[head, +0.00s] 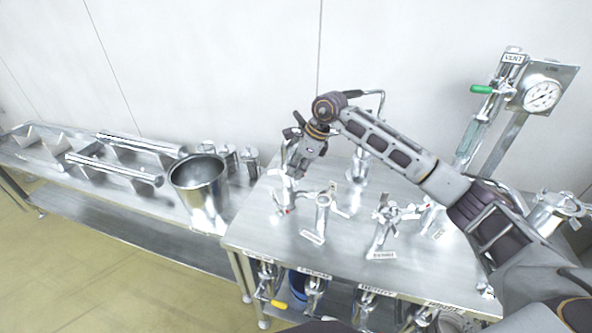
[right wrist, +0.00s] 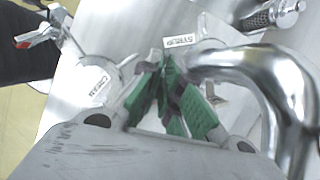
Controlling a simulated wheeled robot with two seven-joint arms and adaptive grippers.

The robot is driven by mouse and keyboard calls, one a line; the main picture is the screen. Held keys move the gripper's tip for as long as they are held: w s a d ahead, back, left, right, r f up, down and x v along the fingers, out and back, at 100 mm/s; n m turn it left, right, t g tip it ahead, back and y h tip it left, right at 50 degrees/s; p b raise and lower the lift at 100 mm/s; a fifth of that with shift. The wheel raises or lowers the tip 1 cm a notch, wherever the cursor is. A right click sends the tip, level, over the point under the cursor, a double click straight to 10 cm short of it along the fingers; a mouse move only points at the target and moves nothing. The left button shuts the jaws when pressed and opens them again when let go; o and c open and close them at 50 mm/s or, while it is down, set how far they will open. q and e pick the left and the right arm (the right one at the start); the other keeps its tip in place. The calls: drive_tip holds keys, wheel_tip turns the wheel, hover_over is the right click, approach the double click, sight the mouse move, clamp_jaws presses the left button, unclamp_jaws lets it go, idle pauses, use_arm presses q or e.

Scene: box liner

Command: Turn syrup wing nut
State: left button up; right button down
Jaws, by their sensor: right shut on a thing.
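My right gripper (head: 299,172) reaches in from the right over the steel table and points down at a metal fitting (head: 284,198) near the table's left side. In the right wrist view its green-padded fingers (right wrist: 168,82) are closed together just in front of a SYRUP label (right wrist: 183,41). The gripper is shut on the syrup wing nut, which the fingers mostly hide; its angle cannot be told. A round part with a CREAM label (right wrist: 98,87) lies left of the fingers. My left gripper is not in view.
A bent steel pipe (right wrist: 265,85) runs close on the right of the fingers. Other labelled fittings (head: 323,210) (head: 384,220) stand on the table. A steel pot (head: 200,190) stands on the left bench. A gauge (head: 542,94) and green-handled VENT valve (head: 482,89) are at right.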

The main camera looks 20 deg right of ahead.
drive_tip(key=shift+w+r, duration=0.1)
drive_tip(key=shift+r, duration=0.05)
drive_tip(key=c, duration=1.6)
unclamp_jaws()
drive_tip(key=shift+v, duration=5.9)
drive_tip(key=shift+d, duration=0.1)
